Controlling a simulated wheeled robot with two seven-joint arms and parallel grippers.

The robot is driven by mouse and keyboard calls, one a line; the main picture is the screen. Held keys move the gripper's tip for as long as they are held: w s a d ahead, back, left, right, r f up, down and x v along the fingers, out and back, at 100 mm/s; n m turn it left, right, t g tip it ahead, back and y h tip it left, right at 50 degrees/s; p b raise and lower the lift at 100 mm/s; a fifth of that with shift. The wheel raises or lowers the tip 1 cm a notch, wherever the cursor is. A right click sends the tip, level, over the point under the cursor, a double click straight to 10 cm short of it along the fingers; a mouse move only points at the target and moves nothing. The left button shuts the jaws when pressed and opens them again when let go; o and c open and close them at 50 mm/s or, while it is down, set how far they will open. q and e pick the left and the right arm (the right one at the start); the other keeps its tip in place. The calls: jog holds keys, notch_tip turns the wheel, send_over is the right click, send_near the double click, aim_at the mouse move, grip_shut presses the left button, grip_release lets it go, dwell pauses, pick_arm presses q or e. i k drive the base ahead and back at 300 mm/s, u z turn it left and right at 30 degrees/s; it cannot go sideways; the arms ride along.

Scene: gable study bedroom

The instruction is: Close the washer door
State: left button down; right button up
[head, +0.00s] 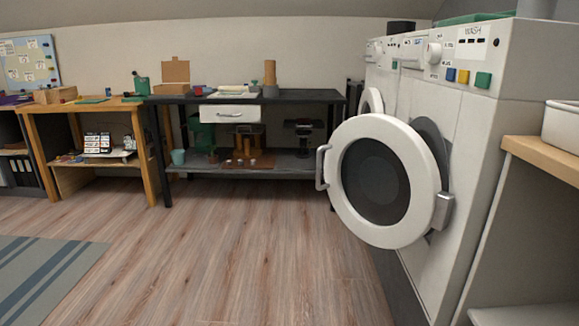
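The washer (462,120) stands at the right, a white machine with a WASH label and blue, yellow and green buttons on its upper front. Its round door (410,229) is open and swung out to the left, with a white rim and dark glass. A grey handle (321,168) is on the door's left edge, and a grey hinge (443,211) is on its right. The door hides most of the drum opening. Neither of my grippers is in view.
A second white machine (380,62) stands just behind the washer. A wooden counter (546,158) with a white basin (562,125) is at the near right. A dark workbench (290,96) and a wooden table (96,106) line the back wall. The wood floor (230,250) before the door is clear.

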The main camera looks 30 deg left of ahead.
aim_at(382, 180)
jog(key=u, duration=0.7)
jog(key=i, duration=1.55)
jog(key=z, duration=0.25)
